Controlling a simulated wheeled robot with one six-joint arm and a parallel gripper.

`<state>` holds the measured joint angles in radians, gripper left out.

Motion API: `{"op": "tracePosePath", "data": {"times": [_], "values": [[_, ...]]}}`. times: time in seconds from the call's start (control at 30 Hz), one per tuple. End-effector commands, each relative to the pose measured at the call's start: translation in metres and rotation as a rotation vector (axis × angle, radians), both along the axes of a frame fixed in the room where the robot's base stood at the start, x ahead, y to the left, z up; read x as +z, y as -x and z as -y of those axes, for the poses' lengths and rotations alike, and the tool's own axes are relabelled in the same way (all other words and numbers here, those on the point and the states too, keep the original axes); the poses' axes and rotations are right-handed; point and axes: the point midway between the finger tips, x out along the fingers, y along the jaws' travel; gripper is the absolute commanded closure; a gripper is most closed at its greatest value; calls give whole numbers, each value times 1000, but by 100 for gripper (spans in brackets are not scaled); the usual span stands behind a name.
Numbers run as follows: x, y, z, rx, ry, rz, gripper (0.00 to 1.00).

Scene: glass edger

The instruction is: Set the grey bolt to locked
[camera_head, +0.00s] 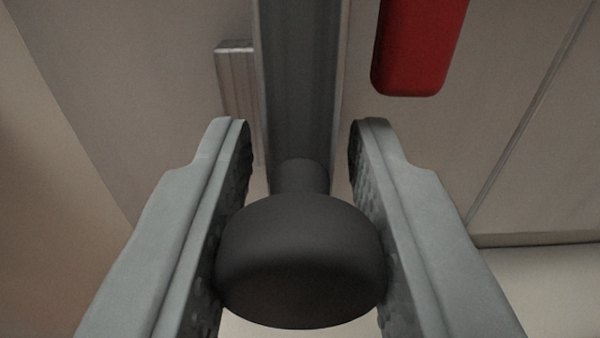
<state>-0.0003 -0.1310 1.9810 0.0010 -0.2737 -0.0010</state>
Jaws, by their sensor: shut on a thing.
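The grey bolt shows as a dark grey round knob (300,262) on a short stem, at the bottom middle of the head camera view. The stem meets a long grey metal bar or channel (300,90) that runs up to the top of the picture. My gripper (301,140) has one finger on each side of the knob, and its textured pads press against the knob's sides. The fingertips reach past the knob, beside the stem. Whether the bolt stands at locked cannot be told from this view.
A red block or handle (418,45) hangs at the top right, close to the right fingertip. A small light metal block (238,80) sits left of the bar. Beige panels (520,80) with a seam lie behind.

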Motion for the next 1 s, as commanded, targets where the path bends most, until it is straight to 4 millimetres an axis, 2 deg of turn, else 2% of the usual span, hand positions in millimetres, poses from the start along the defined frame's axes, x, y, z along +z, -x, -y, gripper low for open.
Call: {"op": "tracePosePath", "data": {"times": [0.03,0.1,0.13,0.4,0.53,0.67,1.0], "values": [[6,0,0,0,0,11,66],[6,0,0,0,0,10,52],[5,0,0,0,0,10,50],[4,1,0,0,0,7,50],[4,7,0,0,0,8,50],[4,21,0,0,0,7,50],[4,75,0,0,0,8,50]]}}
